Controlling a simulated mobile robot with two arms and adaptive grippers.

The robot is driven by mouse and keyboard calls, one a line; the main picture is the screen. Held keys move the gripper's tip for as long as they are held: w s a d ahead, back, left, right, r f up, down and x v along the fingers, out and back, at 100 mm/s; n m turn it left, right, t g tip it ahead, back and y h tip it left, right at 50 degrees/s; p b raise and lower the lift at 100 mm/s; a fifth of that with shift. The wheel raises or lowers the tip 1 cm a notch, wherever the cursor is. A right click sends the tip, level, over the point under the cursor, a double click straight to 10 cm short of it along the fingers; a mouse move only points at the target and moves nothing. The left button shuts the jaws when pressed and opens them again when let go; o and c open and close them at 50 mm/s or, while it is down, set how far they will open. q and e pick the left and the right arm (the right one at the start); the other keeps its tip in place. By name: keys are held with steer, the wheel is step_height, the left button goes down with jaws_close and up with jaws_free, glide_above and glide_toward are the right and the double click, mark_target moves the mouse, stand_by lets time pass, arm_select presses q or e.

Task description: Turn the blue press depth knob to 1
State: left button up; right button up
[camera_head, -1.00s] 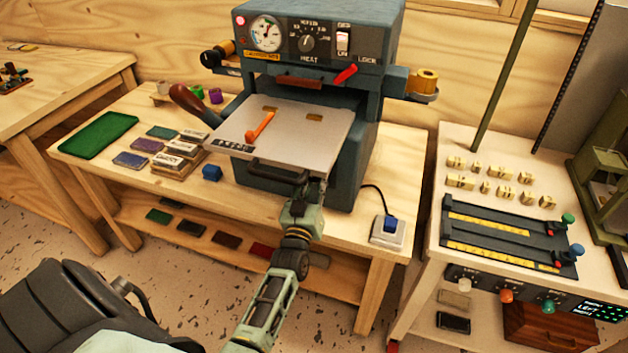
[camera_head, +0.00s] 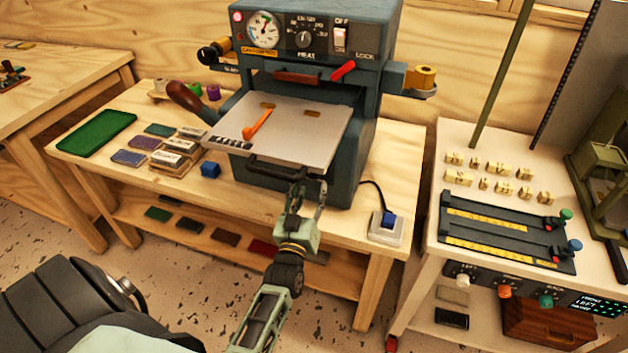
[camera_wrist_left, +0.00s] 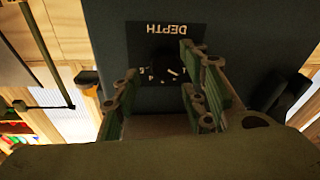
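The blue-grey press (camera_head: 345,165) stands on the wooden table in the head view. The left wrist view shows its black DEPTH plate (camera_wrist_left: 135,40), upside down, with a dark round knob (camera_wrist_left: 163,62) and a pale mark at the knob's edge. Some scale digits show, but I cannot read the setting surely. My left gripper (camera_head: 308,193) is in front of the press's lower front, below the tray handle. In the wrist view the left gripper (camera_wrist_left: 158,90) has its fingers apart and empty, either side of the line to the knob. The right gripper is not in view.
The press's pale tray (camera_head: 290,130) and dark handle (camera_head: 285,172) jut out above my left gripper. A blue switch (camera_head: 388,220) with a cable sits at the table's right. A blue block (camera_head: 210,170) and stacked plates lie at left. A second bench (camera_head: 430,215) stands right.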

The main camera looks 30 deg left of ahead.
arm_select(q)
steer(key=v, duration=0.7)
steer(key=shift+s+d, duration=0.2)
steer(key=shift+s, duration=0.15)
steer(key=s+d+f+m+g+h, duration=0.2)
steer(key=s+d+f+g, duration=0.15)
steer(key=f, duration=0.75)
steer(key=s+d+f+m+g+h, duration=0.15)
steer(key=s+d+f, duration=0.25)
steer(key=f, duration=0.7)
steer(key=s+d+f+m+g+h, duration=0.2)
steer(key=s+d+f+g+h, duration=0.15)
steer(key=f, duration=0.65)
steer(key=s+a+f+m+g, duration=0.1)
steer(key=s+f+g, duration=0.3)
steer(key=s+f, duration=0.4)
steer(key=s+a+f+m+g, duration=0.1)
steer(key=s+f+g, duration=0.4)
steer(key=s, duration=1.8)
step_height(320, 180, down, 3)
steer(key=shift+a+f+m+y, duration=0.1)
steer(key=shift+a+m+y, duration=0.2)
steer(key=shift+m, duration=0.05)
